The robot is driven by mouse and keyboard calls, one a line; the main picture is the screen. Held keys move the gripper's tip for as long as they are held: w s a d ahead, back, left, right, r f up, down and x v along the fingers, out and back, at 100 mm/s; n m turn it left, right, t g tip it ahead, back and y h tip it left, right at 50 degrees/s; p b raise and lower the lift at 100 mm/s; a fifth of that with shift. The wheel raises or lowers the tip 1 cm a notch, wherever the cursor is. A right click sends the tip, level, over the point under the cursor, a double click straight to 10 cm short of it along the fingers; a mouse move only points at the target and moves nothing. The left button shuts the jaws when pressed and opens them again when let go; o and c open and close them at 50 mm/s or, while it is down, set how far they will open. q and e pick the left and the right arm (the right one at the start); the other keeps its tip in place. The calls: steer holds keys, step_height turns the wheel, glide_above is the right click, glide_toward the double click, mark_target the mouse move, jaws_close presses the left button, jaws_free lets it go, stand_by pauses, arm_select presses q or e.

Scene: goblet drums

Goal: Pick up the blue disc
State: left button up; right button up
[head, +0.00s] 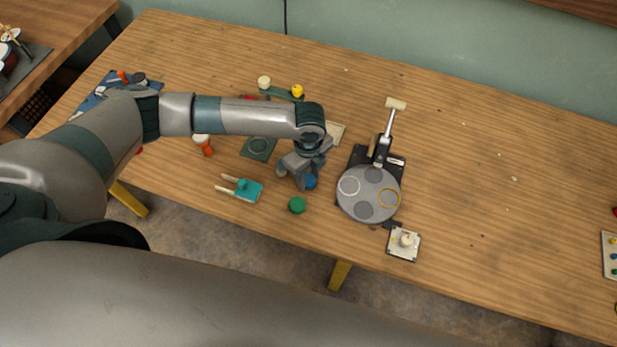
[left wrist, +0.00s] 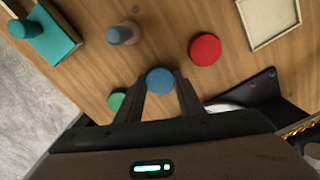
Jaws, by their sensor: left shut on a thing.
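The blue disc (left wrist: 160,80) sits between the two fingertips of my left gripper (left wrist: 158,92) in the left wrist view, with a finger against each side. In the head view the blue disc (head: 311,181) shows partly below my left gripper (head: 298,176), which hides the rest. The left gripper is shut on it. I cannot tell whether the disc touches the table. A green disc (head: 297,205) lies on the table just in front, and it also shows in the left wrist view (left wrist: 117,99). A red disc (left wrist: 205,49) lies apart from the gripper. My right gripper is not in view.
A round grey plate (head: 368,212) with ring marks and a lever stands right of the gripper. A teal block with prongs (head: 247,190) lies to the left. A small white base with a knob (head: 404,244) is near the front edge. The table's right half is mostly clear.

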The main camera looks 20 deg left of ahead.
mark_target(309, 179)
arm_select(q)
steer(key=shift+r, duration=0.1)
steer(key=shift+r+b, duration=0.4)
steer(key=shift+r, duration=0.15)
step_height(309, 179, up, 2)
steer(key=shift+r+b, duration=0.1)
steer(key=shift+b, duration=0.45)
steer(key=s+d+r+b, duration=0.3)
steer(key=s+d+r, duration=0.3)
steer(key=d, duration=0.3)
steer(key=shift+s+d+r, duration=0.15)
steer(key=shift+d+r, duration=0.25)
steer(key=shift+r, duration=0.35)
